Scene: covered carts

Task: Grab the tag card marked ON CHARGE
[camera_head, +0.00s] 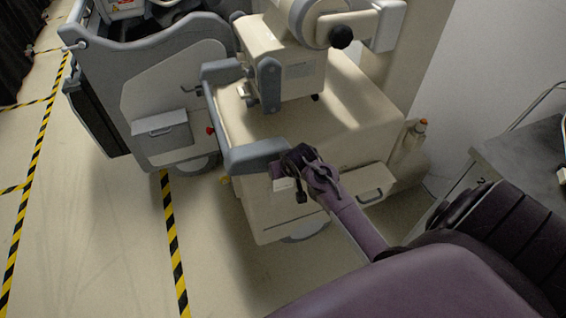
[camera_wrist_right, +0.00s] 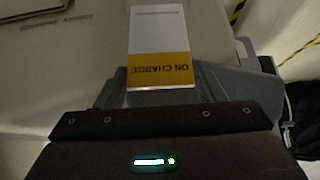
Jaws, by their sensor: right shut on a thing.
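The tag card marked ON CHARGE (camera_wrist_right: 158,38) is white with a yellow band, and its lettering reads upside down in the right wrist view. In the head view the card is a small white patch (camera_head: 283,184) just below the grey handle end of the beige cart. My right gripper (camera_head: 281,173) is at that handle end, shut on the card. The card sticks out ahead of the gripper in the wrist view. Its gripped edge is hidden, and I cannot tell whether it still touches the handle. My left gripper is not in view.
The beige cart (camera_head: 350,119) with its grey handle (camera_head: 256,156) stands right by the gripper. A grey cart (camera_head: 170,72) stands behind it to the left. A grey table (camera_head: 530,150) is at the right. Open floor with yellow-black tape (camera_head: 174,235) lies at the left.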

